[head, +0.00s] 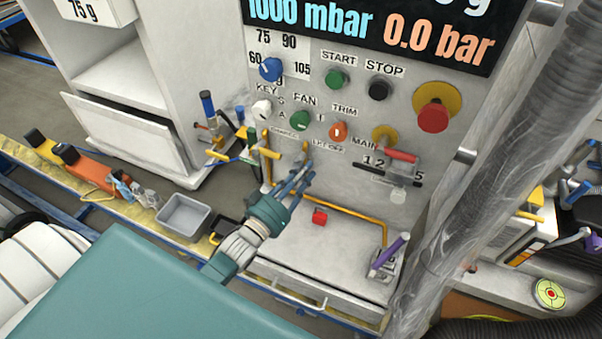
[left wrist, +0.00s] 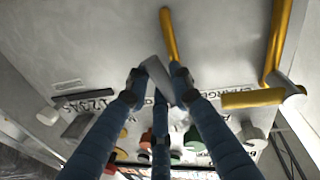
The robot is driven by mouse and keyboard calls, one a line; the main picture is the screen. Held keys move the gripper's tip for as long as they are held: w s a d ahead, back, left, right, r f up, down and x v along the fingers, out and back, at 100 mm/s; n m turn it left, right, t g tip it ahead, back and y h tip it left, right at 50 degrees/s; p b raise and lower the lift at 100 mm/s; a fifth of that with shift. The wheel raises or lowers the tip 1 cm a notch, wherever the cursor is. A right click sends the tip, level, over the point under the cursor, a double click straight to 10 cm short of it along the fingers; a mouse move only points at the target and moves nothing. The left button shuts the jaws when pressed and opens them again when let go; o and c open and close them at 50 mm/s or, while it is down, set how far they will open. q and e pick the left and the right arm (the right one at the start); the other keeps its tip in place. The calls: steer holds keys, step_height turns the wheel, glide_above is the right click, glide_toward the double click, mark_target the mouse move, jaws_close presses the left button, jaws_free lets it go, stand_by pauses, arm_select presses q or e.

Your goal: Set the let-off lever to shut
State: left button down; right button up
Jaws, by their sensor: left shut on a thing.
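The let-off lever (head: 305,148) has a yellow handle and sits low on the grey panel, under the orange trim knob and beside the "LET-OFF" label, which is partly hidden. My left gripper (head: 302,174) reaches up to it from below. In the left wrist view, the blue fingers of my left gripper (left wrist: 158,88) close around a grey part of the let-off lever, whose yellow handle (left wrist: 169,38) sticks out beyond them. The fingers hide part of the lever, and I cannot read its exact setting. My right gripper is not in view.
The yellow charge lever (head: 265,142) is close to the left of my gripper; it also shows in the left wrist view (left wrist: 252,98). A red-handled main lever (head: 400,156) is to the right.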

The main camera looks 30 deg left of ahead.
arm_select(q)
steer(key=n, duration=0.1)
steer(key=d+n, duration=0.1)
steer(key=n, duration=0.1)
steer(key=r+n, duration=0.1)
steer(key=n, duration=0.1)
steer(key=shift+d+t+y, duration=0.15)
steer(key=shift+t+y, duration=0.15)
steer(key=shift+t, duration=0.1)
steer(key=n, duration=0.3)
steer(key=r+n+y+b, duration=0.1)
steer(key=shift+w+d+t, duration=0.1)
steer(key=shift+d+t, duration=0.2)
steer(key=shift+d, duration=0.05)
steer(key=n, duration=0.2)
steer(key=r+n+y, duration=0.1)
steer(key=n, duration=0.1)
steer(key=shift+d, duration=0.15)
steer(key=shift+r+n+y+b, duration=0.2)
steer(key=shift+r+n+y, duration=0.1)
steer(key=shift+n, duration=0.75)
steer(key=shift+r+n+y+b, duration=0.15)
steer(key=shift+r+n+y, duration=0.1)
steer(key=shift+n, duration=0.8)
steer(key=c, duration=1.5)
jaws_free()
steer(key=shift+c, duration=0.2)
